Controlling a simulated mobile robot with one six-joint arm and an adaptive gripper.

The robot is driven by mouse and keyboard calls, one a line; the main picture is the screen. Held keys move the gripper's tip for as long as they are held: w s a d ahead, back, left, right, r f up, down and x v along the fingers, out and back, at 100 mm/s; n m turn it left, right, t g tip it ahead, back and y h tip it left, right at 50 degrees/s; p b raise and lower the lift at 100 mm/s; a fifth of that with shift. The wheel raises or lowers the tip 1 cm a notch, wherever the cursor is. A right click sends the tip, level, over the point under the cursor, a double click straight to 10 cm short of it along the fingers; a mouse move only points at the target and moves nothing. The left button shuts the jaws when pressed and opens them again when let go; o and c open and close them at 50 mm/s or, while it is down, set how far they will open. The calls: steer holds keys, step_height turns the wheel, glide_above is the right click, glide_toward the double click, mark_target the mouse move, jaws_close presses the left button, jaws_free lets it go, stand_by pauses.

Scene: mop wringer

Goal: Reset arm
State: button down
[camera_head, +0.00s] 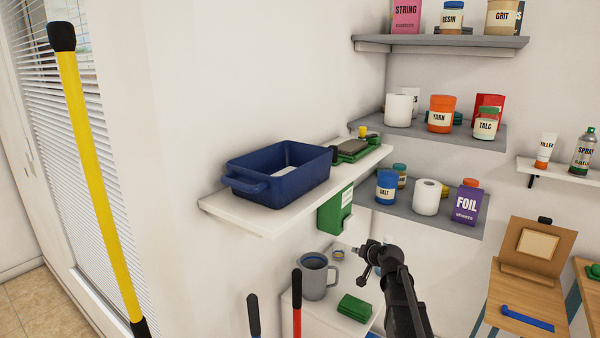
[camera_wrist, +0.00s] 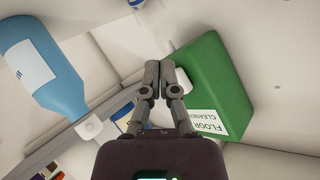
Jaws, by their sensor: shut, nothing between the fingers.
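My arm (camera_head: 400,295) reaches up from the bottom of the head view, right of a grey mug. Its small gripper end is beside a low white surface and hard to make out there. In the wrist view my gripper (camera_wrist: 160,78) is shut, its two fingers together with nothing seen between them. Just right of the fingertips in that view is a green box (camera_wrist: 212,75) labelled FLOOR CLEANER; I cannot tell whether they touch it. A blue bottle (camera_wrist: 42,70) is at the left of the wrist view, apart from the fingers.
A white shelf (camera_head: 232,218) holds a blue tub (camera_head: 275,175); a green box (camera_head: 335,210) is below it. The grey mug (camera_head: 315,277) and a green cloth (camera_head: 355,307) are lower down. A yellow pole (camera_head: 98,170) stands left. Loaded grey shelves (camera_head: 410,207) are behind.

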steer(key=s+a+f+g, duration=0.1)
steer(key=s+f+g, duration=0.1)
steer(key=s, duration=0.3)
steer(key=s+a+f+n+g, duration=0.1)
steer(key=s+a+f+g, duration=0.1)
steer(key=s, duration=0.3)
steer(key=s+a+f+n+g, duration=0.1)
steer(key=s+a+f+g, duration=0.1)
steer(key=s, duration=0.3)
steer(key=shift+s+h, duration=0.15)
steer(key=shift+h, duration=0.25)
steer(key=s+d+f+g+h, duration=0.1)
steer(key=s+g, duration=0.1)
steer(key=s, duration=0.6)
steer(key=s+f+g+h+p, duration=0.1)
steer(key=s+g+h, duration=0.1)
steer(key=s, duration=0.6)
steer(key=shift+s+d+f+n+g+h, duration=0.3)
steer(key=shift+d+g, duration=0.05)
steer(key=shift+g, duration=0.45)
steer(key=shift+w, duration=0.15)
